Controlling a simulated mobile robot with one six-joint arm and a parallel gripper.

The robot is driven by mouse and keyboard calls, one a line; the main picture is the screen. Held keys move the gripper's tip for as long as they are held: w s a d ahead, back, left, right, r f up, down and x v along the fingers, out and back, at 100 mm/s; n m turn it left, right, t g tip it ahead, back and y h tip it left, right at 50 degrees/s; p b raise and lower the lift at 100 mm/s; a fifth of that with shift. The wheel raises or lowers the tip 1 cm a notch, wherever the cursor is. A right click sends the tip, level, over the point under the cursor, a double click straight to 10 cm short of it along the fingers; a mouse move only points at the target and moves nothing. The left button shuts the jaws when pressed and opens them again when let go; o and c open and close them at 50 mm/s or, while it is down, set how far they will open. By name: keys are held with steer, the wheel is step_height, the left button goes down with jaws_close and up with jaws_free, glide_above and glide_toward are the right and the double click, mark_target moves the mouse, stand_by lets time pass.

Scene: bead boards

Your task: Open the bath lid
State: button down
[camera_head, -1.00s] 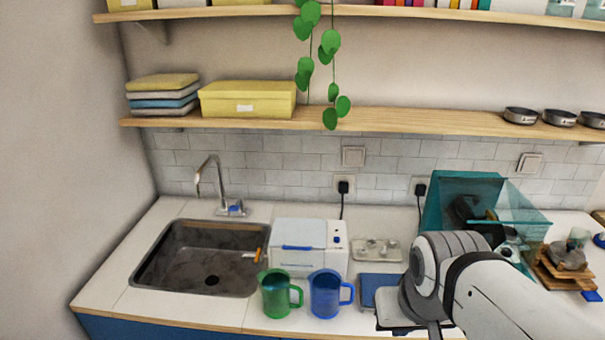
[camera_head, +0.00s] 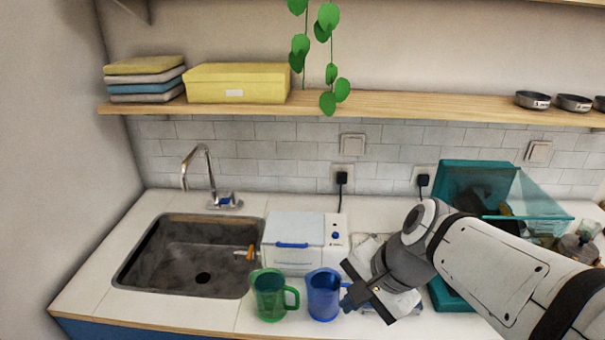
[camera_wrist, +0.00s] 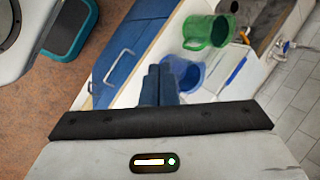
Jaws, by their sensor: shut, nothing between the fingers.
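The bath (camera_head: 290,262) is a white box on the counter, right of the sink. Its pale lid (camera_head: 296,228) is down, with a blue handle (camera_head: 292,245) along the front edge. In the wrist view, the bath (camera_wrist: 215,78) and the blue handle (camera_wrist: 237,70) show beyond the blue mug. My gripper (camera_head: 349,300) is to the right of the blue mug (camera_head: 322,296), in front and to the right of the bath, apart from the handle. In the wrist view, the gripper's blue fingers (camera_wrist: 160,78) are together and empty.
A green mug (camera_head: 270,296) and the blue mug stand in front of the bath. The sink (camera_head: 140,270) with an upright tap (camera_head: 208,175) is on the left. A teal, clear-sided case (camera_head: 455,180) stands on the right. A shelf (camera_head: 400,103) runs above.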

steer(key=w+a+m+t+y+b, duration=0.35)
steer(key=w+a+m+y, duration=0.45)
steer(key=m, duration=0.8)
steer(key=w+d+r+m+t+b, duration=0.1)
steer(key=w+d+m+t+b, duration=0.2)
steer(key=w+m, duration=0.55)
steer(key=w+d+r+m+t+b, duration=0.15)
steer(key=w+m+t, duration=0.4)
steer(key=m, duration=0.55)
steer(key=w+a+p, duration=0.2)
steer(key=w+a, duration=0.3)
steer(key=w, duration=0.7)
steer(key=shift+a+g, duration=0.3)
steer(key=shift+a, duration=0.05)
steer(key=shift+s, duration=0.15)
